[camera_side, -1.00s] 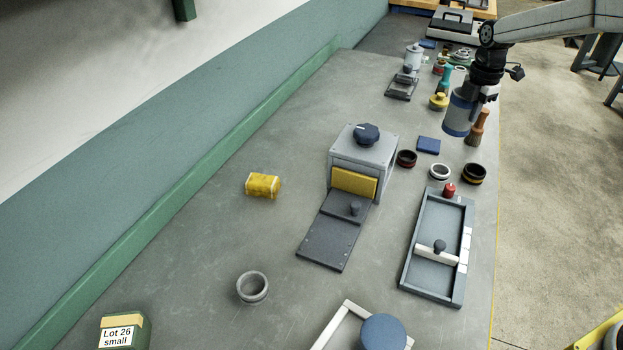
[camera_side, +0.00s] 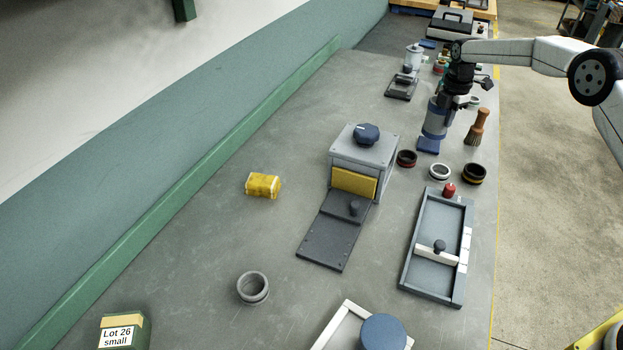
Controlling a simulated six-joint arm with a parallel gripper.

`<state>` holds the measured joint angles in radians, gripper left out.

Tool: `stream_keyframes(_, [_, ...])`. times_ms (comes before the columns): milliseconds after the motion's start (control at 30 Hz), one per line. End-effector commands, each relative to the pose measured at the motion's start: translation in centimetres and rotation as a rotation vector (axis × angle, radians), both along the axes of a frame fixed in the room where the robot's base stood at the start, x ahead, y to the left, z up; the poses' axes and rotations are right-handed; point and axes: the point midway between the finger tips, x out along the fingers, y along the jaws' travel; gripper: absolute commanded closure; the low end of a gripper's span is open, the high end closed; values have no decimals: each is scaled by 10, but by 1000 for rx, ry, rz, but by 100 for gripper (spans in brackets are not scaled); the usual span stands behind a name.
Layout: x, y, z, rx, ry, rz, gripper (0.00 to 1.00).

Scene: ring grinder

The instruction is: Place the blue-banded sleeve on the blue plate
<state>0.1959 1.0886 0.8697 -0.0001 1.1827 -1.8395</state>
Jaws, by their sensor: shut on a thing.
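The blue-banded sleeve (camera_side: 435,118) is a grey cylinder with a blue band around its lower part, held upright. My gripper (camera_side: 452,100) is shut on it near its top. The blue plate (camera_side: 428,147) is a small flat square on the bench, and the sleeve's lower end overlaps its far part in the picture. I cannot tell whether the sleeve touches the plate or hangs just above it.
A brush (camera_side: 478,127) stands close to the right. A dark red ring (camera_side: 407,158), a white ring (camera_side: 440,171) and a yellow-banded dark ring (camera_side: 474,173) lie nearer the camera. A grey box with a knob (camera_side: 364,157) stands to the left.

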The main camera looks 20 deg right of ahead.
Motion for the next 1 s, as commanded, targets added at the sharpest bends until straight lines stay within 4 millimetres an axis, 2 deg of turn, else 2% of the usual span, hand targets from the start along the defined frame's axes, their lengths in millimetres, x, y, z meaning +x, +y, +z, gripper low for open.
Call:
stream_keyframes(433, [5, -1, -7, 0, 0, 0, 100])
stream_keyframes(700, [6, -1, -34, 0, 1, 0, 100])
stream_keyframes(1000, [6, -1, -38, 0, 0, 0, 100])
